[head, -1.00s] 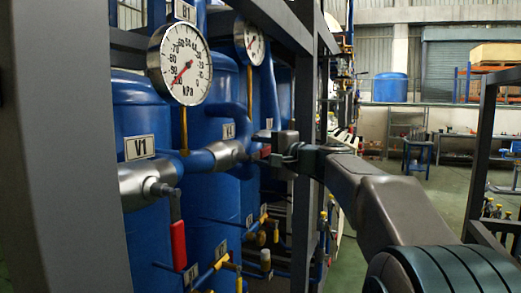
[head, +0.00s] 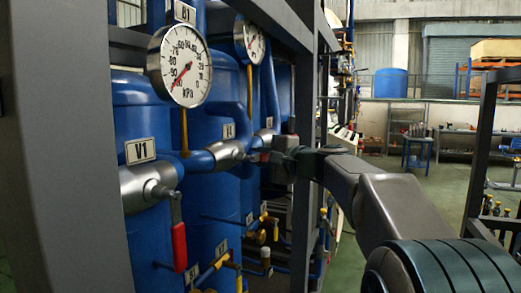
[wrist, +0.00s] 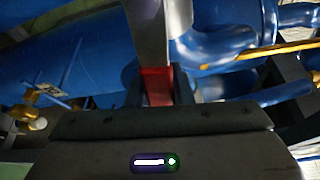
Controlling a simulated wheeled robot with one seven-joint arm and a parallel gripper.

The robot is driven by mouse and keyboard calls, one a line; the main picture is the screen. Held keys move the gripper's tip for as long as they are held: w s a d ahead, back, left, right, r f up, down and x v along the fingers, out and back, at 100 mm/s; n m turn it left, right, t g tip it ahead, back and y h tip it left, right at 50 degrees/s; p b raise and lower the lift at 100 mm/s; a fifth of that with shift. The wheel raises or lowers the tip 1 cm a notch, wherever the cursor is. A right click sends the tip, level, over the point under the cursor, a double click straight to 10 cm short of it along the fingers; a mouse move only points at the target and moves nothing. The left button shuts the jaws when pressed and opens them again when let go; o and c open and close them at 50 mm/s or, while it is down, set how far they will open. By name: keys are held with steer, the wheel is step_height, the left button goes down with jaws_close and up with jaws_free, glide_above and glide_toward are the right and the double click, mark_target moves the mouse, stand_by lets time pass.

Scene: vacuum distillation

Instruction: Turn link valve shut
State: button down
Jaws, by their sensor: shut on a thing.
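The link valve's silver body (head: 229,153) sits on the blue pipe between two tanks, under a small label plate. Its red lever (wrist: 157,85) shows in the wrist view, coming down from a grey metal part (wrist: 148,22). My gripper (wrist: 157,98) is shut on this red lever, with a dark finger on each side. In the head view, my gripper (head: 266,156) is just right of the valve body, and it hides most of the lever there.
Valve V1 (head: 146,188) is nearer, its red handle (head: 179,243) hanging down. Two pressure gauges stand above, the nearer one (head: 180,66) marked kPa. A dark frame post (head: 305,150) stands close behind my gripper.

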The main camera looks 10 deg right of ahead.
steer(key=s+a+f+m+g+y+p, duration=0.1)
steer(key=s+a+f+m+g+p, duration=0.3)
steer(key=m+p, duration=0.7)
steer(key=shift+s+a+f+m+g+y+p, duration=0.35)
steer(key=shift+s+f+g+p, duration=1.1)
steer(key=shift+p, duration=0.95)
steer(key=shift+s+a+f, duration=0.1)
steer(key=shift+s+f, duration=0.05)
steer(key=shift+s, duration=0.05)
steer(key=c, duration=1.3)
jaws_free()
steer(key=b+v, duration=0.2)
steer(key=v, duration=1.2)
steer(key=shift+b, duration=0.35)
steer(key=shift+f, duration=0.1)
